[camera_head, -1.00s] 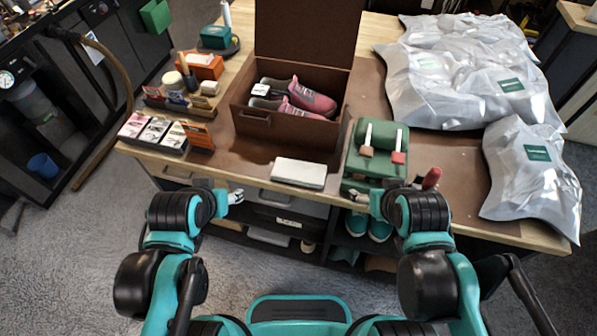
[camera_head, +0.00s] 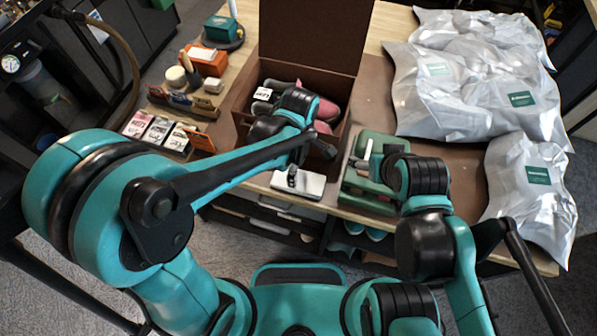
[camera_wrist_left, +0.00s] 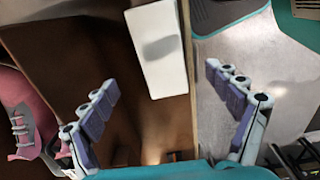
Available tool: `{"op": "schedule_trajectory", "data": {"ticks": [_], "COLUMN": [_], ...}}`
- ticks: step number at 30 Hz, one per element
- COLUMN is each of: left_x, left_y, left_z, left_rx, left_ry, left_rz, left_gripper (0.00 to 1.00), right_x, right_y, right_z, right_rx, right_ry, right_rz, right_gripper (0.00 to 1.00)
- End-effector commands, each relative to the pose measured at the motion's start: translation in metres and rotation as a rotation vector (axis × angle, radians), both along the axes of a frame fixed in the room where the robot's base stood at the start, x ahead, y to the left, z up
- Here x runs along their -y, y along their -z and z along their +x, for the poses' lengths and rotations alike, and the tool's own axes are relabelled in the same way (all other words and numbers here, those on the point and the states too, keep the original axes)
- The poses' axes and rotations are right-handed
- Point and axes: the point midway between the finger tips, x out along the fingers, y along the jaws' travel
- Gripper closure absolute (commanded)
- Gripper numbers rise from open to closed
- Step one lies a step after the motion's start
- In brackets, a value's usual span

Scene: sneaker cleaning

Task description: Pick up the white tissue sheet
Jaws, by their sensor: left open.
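The white tissue sheet (camera_head: 312,187) shows as a flat white rectangle at the front edge of the table, left of the green tray. In the left wrist view it (camera_wrist_left: 158,48) lies ahead of the fingertips, with a grey shadow on it. My left gripper (camera_head: 309,167) is open above it, one dark finger covering part of it in the head view. In the left wrist view the left gripper (camera_wrist_left: 160,80) has its fingers spread wide, with nothing between them. My right gripper (camera_head: 365,164) is over the green tray; its fingers are too unclear to read.
A brown box (camera_head: 242,108) with pink sneakers (camera_head: 334,110) stands behind the sheet, its lid raised. The green tray (camera_head: 365,201) holds brushes. Silver bags (camera_head: 440,100) fill the right side. Small cartons (camera_head: 157,131) sit at the left.

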Motion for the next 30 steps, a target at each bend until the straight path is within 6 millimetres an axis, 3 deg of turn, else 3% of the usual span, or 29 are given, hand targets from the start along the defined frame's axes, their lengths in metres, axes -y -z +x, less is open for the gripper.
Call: {"op": "schedule_trajectory", "data": {"ticks": [15, 25, 30], "left_x": [-0.002, -0.002, -0.002], "left_y": [0.07, 0.076, 0.076], "left_z": [0.001, 0.0, 0.0], "left_rx": [0.0, 0.0, 0.0], "left_ry": [-0.004, -0.003, -0.003], "left_rz": [0.0, 0.0, 0.0], "left_gripper": [0.11, 0.11, 0.52], "right_x": [0.0, 0.0, 0.0], "right_y": [0.025, 0.025, 0.026], "right_z": [0.0, 0.0, 0.0], "right_rx": [0.0, 0.0, 0.0], "right_ry": [0.0, 0.0, 0.0], "right_rz": [0.0, 0.0, 0.0], "right_gripper": [0.24, 0.24, 0.24]}}
